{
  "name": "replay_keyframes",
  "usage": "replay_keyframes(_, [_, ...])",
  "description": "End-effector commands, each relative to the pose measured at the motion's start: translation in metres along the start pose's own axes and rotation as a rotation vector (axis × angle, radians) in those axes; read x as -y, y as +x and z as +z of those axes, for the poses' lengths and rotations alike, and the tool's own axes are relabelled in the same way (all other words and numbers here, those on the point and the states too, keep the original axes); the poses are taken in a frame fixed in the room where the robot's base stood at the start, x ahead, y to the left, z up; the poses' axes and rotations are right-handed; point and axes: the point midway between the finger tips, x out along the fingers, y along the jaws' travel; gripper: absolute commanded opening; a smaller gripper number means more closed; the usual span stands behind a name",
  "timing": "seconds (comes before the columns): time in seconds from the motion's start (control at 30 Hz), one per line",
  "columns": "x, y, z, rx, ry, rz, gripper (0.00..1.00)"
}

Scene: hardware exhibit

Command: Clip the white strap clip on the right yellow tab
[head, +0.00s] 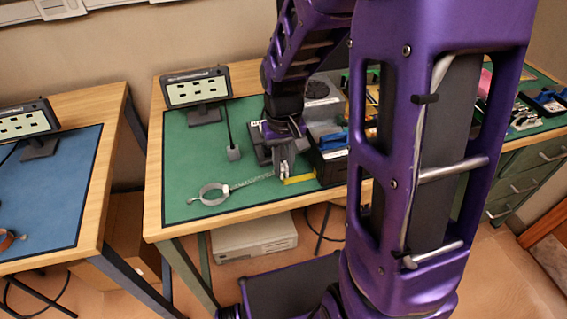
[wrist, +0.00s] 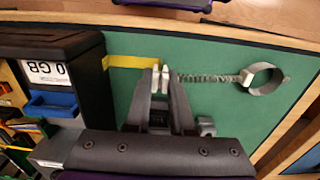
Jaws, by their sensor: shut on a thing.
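My gripper (head: 284,172) is low over the green mat, pointing down, and also shows in the wrist view (wrist: 160,78). Its fingers are closed on a small white piece, which appears to be the white strap clip (wrist: 160,70); the fingers hide most of it. I cannot tell whether clip and tab touch.
The dark box (head: 330,165) stands right of the gripper. A small display (head: 197,88) stands at the back left of the table, with a grey block (head: 233,153) nearby. The mat (head: 185,165) is clear at left. My arm hides part of the table.

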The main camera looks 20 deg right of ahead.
Motion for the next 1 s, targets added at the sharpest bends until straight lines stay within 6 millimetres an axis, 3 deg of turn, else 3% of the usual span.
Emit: replay_keyframes(1.0, [0.000, 0.012, 0.000, 0.000, 0.000, 0.000, 0.00])
